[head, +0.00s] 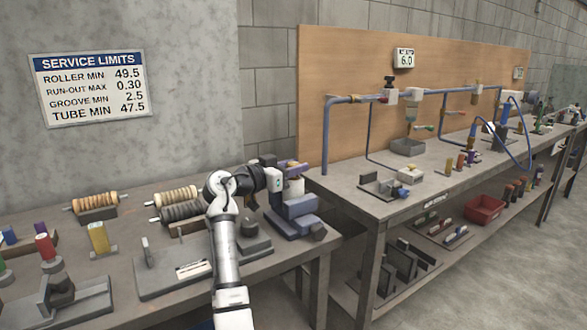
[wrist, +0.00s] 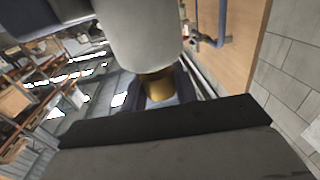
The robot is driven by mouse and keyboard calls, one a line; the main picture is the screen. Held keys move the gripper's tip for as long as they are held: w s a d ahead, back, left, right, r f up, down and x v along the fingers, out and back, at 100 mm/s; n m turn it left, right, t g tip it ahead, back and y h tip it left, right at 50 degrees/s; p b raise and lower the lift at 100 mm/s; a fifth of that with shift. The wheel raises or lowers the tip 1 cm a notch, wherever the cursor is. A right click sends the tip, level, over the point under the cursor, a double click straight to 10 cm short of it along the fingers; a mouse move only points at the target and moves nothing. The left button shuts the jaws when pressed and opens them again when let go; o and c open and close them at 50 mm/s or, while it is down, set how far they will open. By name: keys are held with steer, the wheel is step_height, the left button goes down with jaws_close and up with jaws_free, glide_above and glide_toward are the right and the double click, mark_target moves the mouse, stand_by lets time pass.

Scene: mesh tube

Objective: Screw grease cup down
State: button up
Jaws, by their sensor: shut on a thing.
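My gripper (head: 277,180) is at the right end of the near bench, over a blue-grey block fixture (head: 297,208). In the wrist view a dark finger pad crosses the lower part, and a pale grey rounded body fills the top centre. A brass-coloured round piece, which looks like the grease cup (wrist: 157,86), shows between them. My gripper is shut on it, though the contact is mostly hidden. In the head view my gripper and arm hide the cup, and its thread cannot be seen.
Wooden-ringed rollers (head: 95,202) lie on a stand behind my arm. A grey fixture (head: 180,268) and a yellow block (head: 98,238) stand to the left.

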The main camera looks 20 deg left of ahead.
steer(key=o, duration=1)
steer(key=b+v, duration=0.2)
steer(key=v, duration=1)
steer(key=shift+f, duration=0.1)
steer(key=shift+a, duration=0.1)
steer(key=shift+s, duration=0.1)
